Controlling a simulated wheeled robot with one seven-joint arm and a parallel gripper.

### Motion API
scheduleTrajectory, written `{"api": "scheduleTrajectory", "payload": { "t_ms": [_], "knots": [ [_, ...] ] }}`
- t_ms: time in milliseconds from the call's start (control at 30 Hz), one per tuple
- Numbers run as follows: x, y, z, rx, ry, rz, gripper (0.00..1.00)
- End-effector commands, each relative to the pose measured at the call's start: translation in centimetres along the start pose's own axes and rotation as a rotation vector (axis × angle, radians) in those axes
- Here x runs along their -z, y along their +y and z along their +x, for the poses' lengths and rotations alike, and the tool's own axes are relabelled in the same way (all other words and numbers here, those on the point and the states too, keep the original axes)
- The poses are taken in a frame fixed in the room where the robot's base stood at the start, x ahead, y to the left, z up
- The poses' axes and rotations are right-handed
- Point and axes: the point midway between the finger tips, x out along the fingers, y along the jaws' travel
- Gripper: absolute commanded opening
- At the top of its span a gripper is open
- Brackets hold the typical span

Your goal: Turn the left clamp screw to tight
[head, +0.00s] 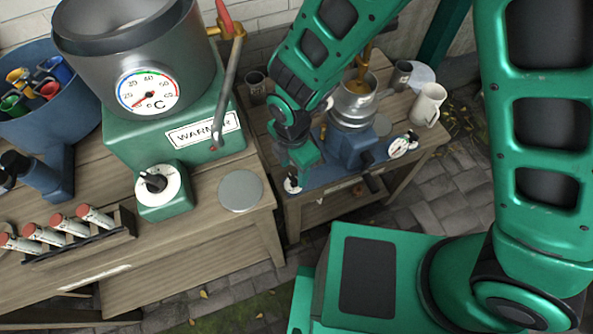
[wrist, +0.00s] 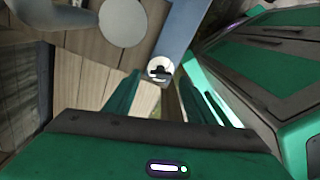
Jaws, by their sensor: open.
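The left clamp screw (head: 292,185) is a small white disc with a dark knob at the left front of a blue base plate (head: 325,174). In the wrist view the left clamp screw (wrist: 160,68) shows between and beyond my fingertips. My gripper (head: 297,170) is above it in the head view and partly hides that corner. I cannot tell whether a finger touches the screw. A similar white dial (head: 399,147) with a dark knob sits at the plate's right.
A blue machine with a metal bowl (head: 354,103) stands on the plate, right of my gripper. A white mug (head: 429,105) and dark cups are behind. The left table holds a green warmer (head: 160,125), a round grey disc (head: 240,191) and a rack of tubes (head: 75,239).

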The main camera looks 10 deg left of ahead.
Motion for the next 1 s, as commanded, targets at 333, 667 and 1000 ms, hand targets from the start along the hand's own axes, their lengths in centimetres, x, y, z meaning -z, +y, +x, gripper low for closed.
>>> {"api": "scheduleTrajectory", "payload": {
  "t_ms": [333, 667, 1000],
  "knots": [
    [0.1, 0.0, 2.7, 0.000, 0.001, 0.000, 0.50],
    [0.1, 0.0, 2.8, -0.001, 0.001, 0.000, 0.40],
    [-0.2, -0.1, 2.8, -0.001, -0.001, 0.007, 0.09]
  ]
}}
